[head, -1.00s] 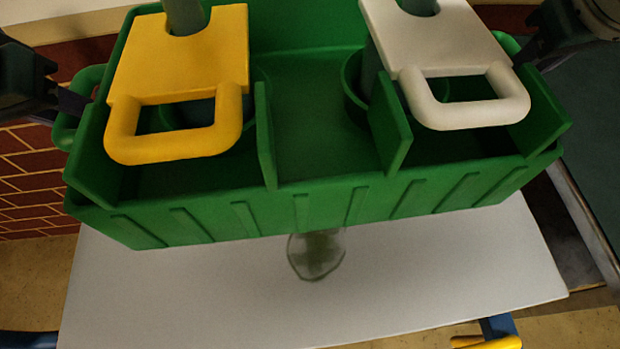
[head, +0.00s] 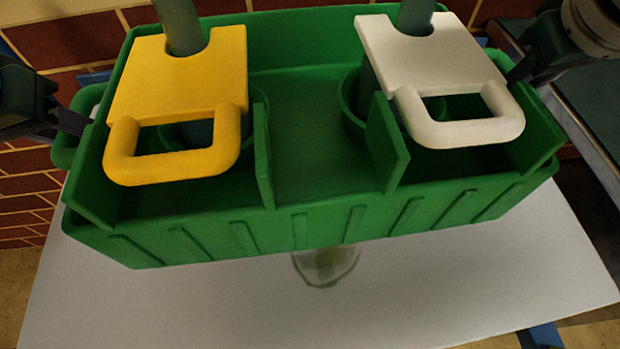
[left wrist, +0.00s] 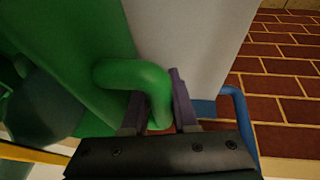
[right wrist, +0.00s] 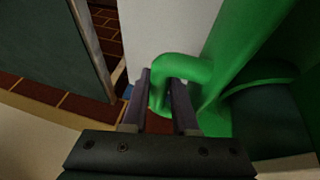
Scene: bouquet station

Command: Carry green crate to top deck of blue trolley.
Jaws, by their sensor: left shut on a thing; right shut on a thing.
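The green crate (head: 330,225) fills the middle of the head view, roughly level above a white deck (head: 180,305). Blue frame parts (head: 540,336) at the deck's edge suggest the blue trolley. My left gripper (head: 76,120) is shut on the crate's left handle, as the left wrist view (left wrist: 157,105) shows. My right gripper (head: 514,74) is shut on the right handle, also seen in the right wrist view (right wrist: 160,105). A yellow-handled piece (head: 180,85) and a white-handled piece (head: 430,60) sit in the crate's side compartments. The gap below the crate is hard to judge.
A translucent, greenish rounded thing (head: 326,268) shows just below the crate's front wall; whether it stands on the deck is unclear. A blue rail (left wrist: 240,120) runs beside the deck.

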